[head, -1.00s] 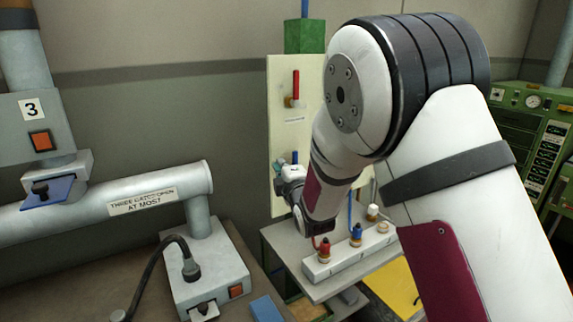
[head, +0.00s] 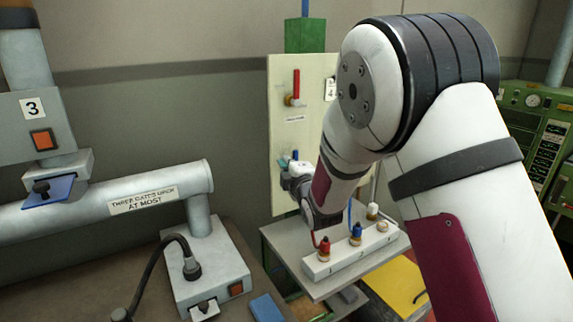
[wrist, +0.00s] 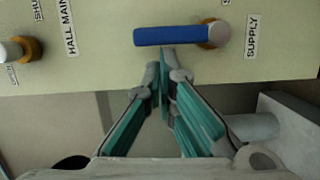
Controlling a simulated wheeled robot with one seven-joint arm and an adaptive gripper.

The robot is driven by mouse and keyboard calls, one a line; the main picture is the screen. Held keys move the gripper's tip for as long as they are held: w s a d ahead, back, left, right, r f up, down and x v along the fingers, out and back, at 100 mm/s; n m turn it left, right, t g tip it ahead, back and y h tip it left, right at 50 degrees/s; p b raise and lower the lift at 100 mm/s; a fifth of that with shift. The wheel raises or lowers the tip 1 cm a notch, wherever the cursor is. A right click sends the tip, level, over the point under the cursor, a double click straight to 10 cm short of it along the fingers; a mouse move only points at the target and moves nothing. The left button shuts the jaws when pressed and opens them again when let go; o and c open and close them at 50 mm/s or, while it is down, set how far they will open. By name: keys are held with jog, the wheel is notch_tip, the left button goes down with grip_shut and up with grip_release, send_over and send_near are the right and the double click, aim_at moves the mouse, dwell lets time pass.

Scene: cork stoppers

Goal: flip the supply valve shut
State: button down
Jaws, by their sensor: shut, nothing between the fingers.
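The supply valve's blue handle (wrist: 168,36) lies across the top of the wrist view, reaching left from its brass pivot (wrist: 213,34) beside the SUPPLY label (wrist: 252,36). In the head view the blue handle (head: 295,155) is small, points upward and sits low on the pale panel (head: 283,140). My gripper (wrist: 164,68) is shut and empty, its teal fingers together. The tips are just below the handle's middle in the wrist view; I cannot tell whether they touch it. My gripper (head: 285,164) is beside the panel in the head view.
A red-handled valve (head: 296,84) sits higher on the panel, above the HALL MAIN label (wrist: 70,28). A white block (head: 345,256) with red and blue plugs stands on a grey shelf (head: 325,287) below. A grey pipe (head: 100,210) is at the left.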

jog(key=shift+w+d+r+m, duration=0.2)
jog(key=shift+d+m, duration=0.05)
jog(key=shift+m, duration=0.35)
jog(key=shift+w+d+r+m+g+b, duration=0.2)
jog(key=shift+w+d+m+g+b, duration=0.15)
jog(key=shift+m, duration=0.3)
jog(key=shift+w+d+r+m+g+b, duration=0.15)
jog(key=shift+w+d+m+g, duration=0.2)
jog(key=shift+m, duration=0.3)
jog(key=w+d+m+b, duration=0.1)
jog(key=m, duration=0.2)
jog(key=w+d+f+m+g+y+b, duration=0.1)
jog(key=d+m, duration=0.1)
jog(key=m, duration=0.1)
jog(key=d+m+g+b, duration=0.1)
jog(key=d+m, duration=0.1)
jog(key=shift+w+f+m+y, duration=0.25)
jog(key=shift+w+m+y, duration=0.15)
jog(key=shift+w+d+f, duration=0.25)
jog(key=shift+f, duration=0.25)
jog(key=shift+f+b, duration=0.1)
jog(key=shift+b, duration=0.2)
